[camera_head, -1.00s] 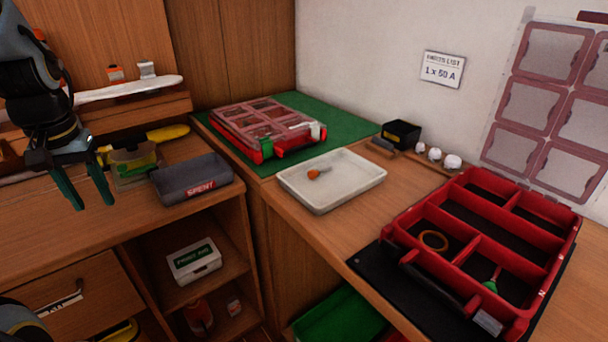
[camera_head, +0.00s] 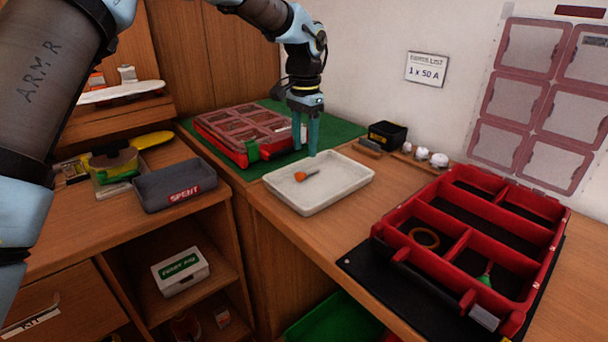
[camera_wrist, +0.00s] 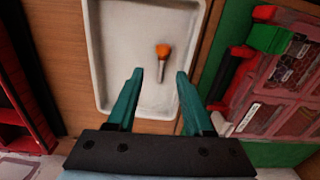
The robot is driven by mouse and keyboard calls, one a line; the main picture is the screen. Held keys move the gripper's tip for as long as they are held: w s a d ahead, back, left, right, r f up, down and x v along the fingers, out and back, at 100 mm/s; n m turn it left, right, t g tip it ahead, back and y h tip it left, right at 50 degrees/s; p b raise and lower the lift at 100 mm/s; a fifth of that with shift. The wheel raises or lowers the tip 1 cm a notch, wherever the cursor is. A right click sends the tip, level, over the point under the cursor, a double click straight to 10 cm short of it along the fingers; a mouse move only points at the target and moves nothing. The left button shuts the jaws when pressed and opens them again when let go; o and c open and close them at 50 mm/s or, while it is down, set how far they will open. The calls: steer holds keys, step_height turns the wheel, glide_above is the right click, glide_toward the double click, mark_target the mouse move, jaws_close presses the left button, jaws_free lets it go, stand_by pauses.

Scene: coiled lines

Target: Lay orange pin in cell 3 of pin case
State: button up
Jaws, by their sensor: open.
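The orange pin (camera_head: 301,176) lies in the white tray (camera_head: 278,199), with an orange head and a thin pale shaft. In the wrist view the pin (camera_wrist: 162,51) lies ahead of my gripper (camera_wrist: 158,74), its shaft pointing towards the gap between the fingers. My gripper (camera_head: 306,148) is open and empty, pointing down over the tray's far side. A red case with a clear lid (camera_head: 243,128) sits shut on the green mat. An open red divided box (camera_head: 455,225) stands at the right; several cells show, one with an orange ring. I cannot tell which is the pin case.
A grey tray marked SPENT (camera_head: 176,184) stands on the left bench. A small black box (camera_head: 388,134) and several white balls (camera_head: 422,153) sit along the wall. The wood between the white tray and open red box is clear.

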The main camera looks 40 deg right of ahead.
mark_target(304, 173)
steer(key=f+p, duration=0.2)
steer(key=f, duration=0.5)
steer(key=shift+w+f, duration=0.2)
jaws_close()
stand_by(0.5)
